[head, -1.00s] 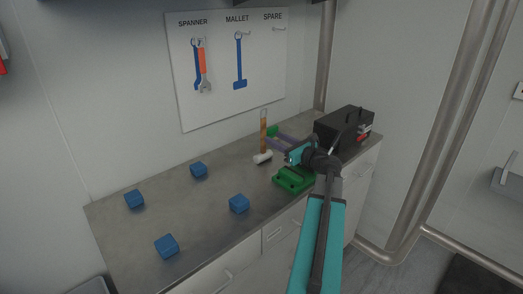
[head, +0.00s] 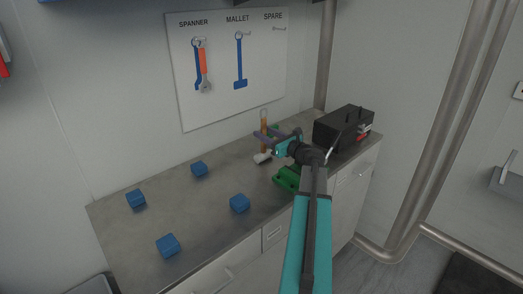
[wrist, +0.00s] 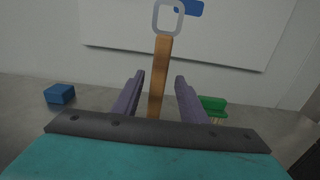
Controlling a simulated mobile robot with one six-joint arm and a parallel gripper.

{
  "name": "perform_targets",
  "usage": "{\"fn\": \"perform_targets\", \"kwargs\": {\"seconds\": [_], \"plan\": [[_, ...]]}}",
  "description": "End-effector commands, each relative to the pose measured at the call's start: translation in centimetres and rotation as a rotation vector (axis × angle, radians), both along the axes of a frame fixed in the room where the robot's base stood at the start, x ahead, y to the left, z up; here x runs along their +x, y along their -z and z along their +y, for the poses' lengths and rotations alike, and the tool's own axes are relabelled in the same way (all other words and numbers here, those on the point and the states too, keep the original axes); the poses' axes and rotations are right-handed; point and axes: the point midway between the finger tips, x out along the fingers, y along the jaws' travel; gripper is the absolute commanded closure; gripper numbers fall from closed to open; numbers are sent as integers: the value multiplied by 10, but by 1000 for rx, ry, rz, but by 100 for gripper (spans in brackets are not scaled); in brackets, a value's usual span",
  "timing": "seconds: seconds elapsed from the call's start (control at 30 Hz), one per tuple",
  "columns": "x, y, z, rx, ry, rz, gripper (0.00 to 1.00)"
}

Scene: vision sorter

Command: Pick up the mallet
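The mallet stands upright on the counter with its pale head down. Its wooden handle (head: 263,124) rises from the white head (head: 261,157), with a pale loop at the top. In the wrist view the handle (wrist: 160,65) runs up between my two purple fingers, with a gap on both sides. My gripper (head: 266,133) is open and level at about the middle of the handle; it also shows in the wrist view (wrist: 159,77). The mallet's head is hidden in the wrist view.
A black toolbox (head: 343,127) stands at right. Several blue cubes (head: 239,204) lie on the left counter. A tool board (head: 220,100) hangs behind. A green object (wrist: 212,104) stands behind the right finger.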

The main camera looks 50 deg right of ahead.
Motion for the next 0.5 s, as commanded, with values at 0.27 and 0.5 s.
{"fn": "perform_targets", "kwargs": {"seconds": [0.27,0.5], "plan": [[32,-1,0,0,-1,-1,61],[47,1,0,0,1,0,61]]}}
